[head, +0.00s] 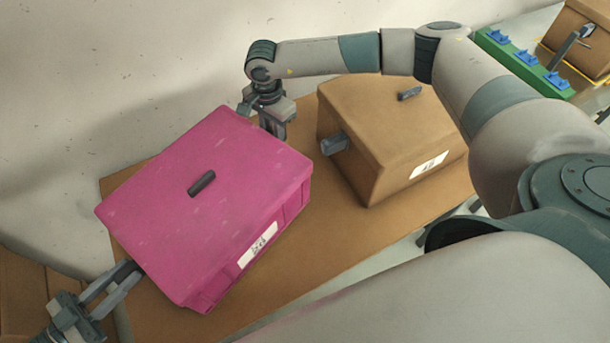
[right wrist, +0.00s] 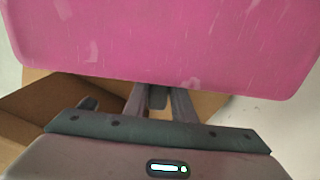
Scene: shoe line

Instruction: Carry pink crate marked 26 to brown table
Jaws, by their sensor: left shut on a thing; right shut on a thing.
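The pink crate (head: 205,205), closed on top with a dark handle and a white label, is in the head view over the brown table (head: 330,235). I cannot tell whether it touches the table. The label's marking is too small to read surely. My left gripper (head: 126,277) is shut on the crate's near left side. My right gripper (head: 273,122) is shut at the crate's far right side, its fingertips partly hidden. In the right wrist view the pink crate (right wrist: 170,45) fills the top, with the right gripper's fingers (right wrist: 158,97) against its edge.
A brown crate (head: 375,135) with a white label stands on the table, close to the right of the pink crate. A green surface (head: 515,60) with blue parts and another brown box (head: 580,35) are at the top right. A pale wall lies behind the table.

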